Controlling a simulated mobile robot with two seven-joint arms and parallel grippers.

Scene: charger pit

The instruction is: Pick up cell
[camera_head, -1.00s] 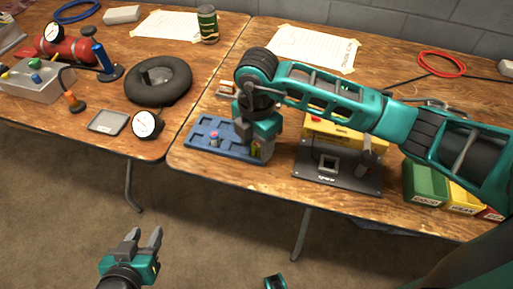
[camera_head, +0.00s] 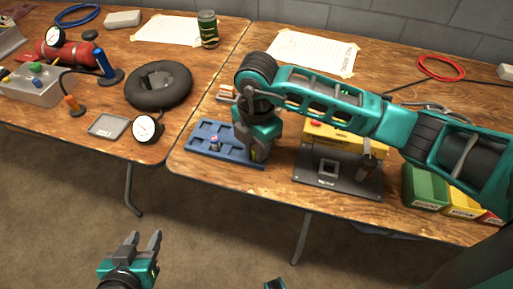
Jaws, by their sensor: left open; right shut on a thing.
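A blue tray (camera_head: 202,152) lies at the left front of the right table. A small cell (camera_head: 214,143) with a reddish top stands in it. My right gripper (camera_head: 254,152) points down over the tray's right end. It is shut on a yellow-green cell (camera_head: 256,155), mostly hidden by the fingers, low at the tray. Whether that cell still touches the tray I cannot tell. My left gripper (camera_head: 144,240) is open and empty, over the floor in front of the tables.
A dark plate with a square socket (camera_head: 328,168) and a yellow box (camera_head: 338,138) stand right of the tray. Green (camera_head: 424,186) and yellow bins are further right. A black tyre (camera_head: 159,85) and a gauge (camera_head: 146,127) lie on the left table.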

